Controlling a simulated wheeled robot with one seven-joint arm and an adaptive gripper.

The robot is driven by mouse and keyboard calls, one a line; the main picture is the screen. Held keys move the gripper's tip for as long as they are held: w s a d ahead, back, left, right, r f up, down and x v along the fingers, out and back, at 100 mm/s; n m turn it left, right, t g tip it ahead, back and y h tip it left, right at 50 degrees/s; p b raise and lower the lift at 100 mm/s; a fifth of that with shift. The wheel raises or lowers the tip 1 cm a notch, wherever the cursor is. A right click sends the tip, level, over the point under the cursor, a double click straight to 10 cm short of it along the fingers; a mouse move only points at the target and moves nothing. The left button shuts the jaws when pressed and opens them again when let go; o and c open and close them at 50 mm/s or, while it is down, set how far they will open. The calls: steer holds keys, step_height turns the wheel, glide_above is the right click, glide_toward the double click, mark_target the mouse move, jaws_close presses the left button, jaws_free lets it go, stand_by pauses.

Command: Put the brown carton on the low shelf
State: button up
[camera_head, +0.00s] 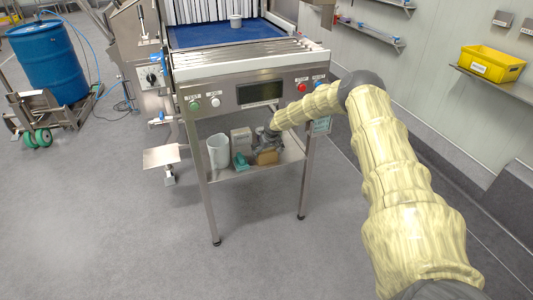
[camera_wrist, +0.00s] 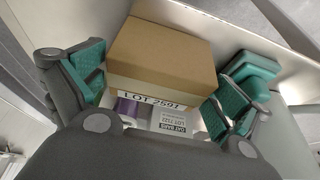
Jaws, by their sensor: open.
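The brown carton (camera_head: 267,157) appears to rest on the low shelf (camera_head: 240,172) under the machine's front panel, near its right end. My gripper (camera_head: 265,141) is just above and behind it. In the wrist view my gripper (camera_wrist: 163,82) is open, with one teal-padded finger on each side of the carton (camera_wrist: 160,52). The carton carries a white label with a LOT number on its near edge. Gaps show beside the carton, though contact at its lower sides cannot be told.
The machine panel (camera_head: 258,92) overhangs the shelf. A leg (camera_head: 306,175) bounds it on the right. The floor in front is clear.

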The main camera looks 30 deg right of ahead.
steer(key=d+v, duration=0.1)
steer(key=v, duration=0.9)
steer(key=s+a+f+n+g+h, duration=0.1)
steer(key=s+a+f, duration=0.8)
steer(key=s+a, duration=0.35)
steer(key=s+a+f+n+g+h, duration=0.1)
steer(key=s+a+f, duration=0.8)
steer(key=s+a, duration=0.4)
steer(key=s+a+y, duration=0.1)
steer(key=s+a, duration=0.2)
steer(key=s, duration=0.8)
steer(key=s+a+r+g+y, duration=0.1)
steer(key=s+a, duration=0.3)
steer(key=s, duration=0.7)
steer(key=s+a+g+y, duration=0.1)
steer(key=s+a, duration=0.2)
steer(key=s, duration=0.8)
steer(key=shift+a+r, duration=0.2)
steer(key=shift+a, duration=0.05)
steer(key=shift+s, duration=0.1)
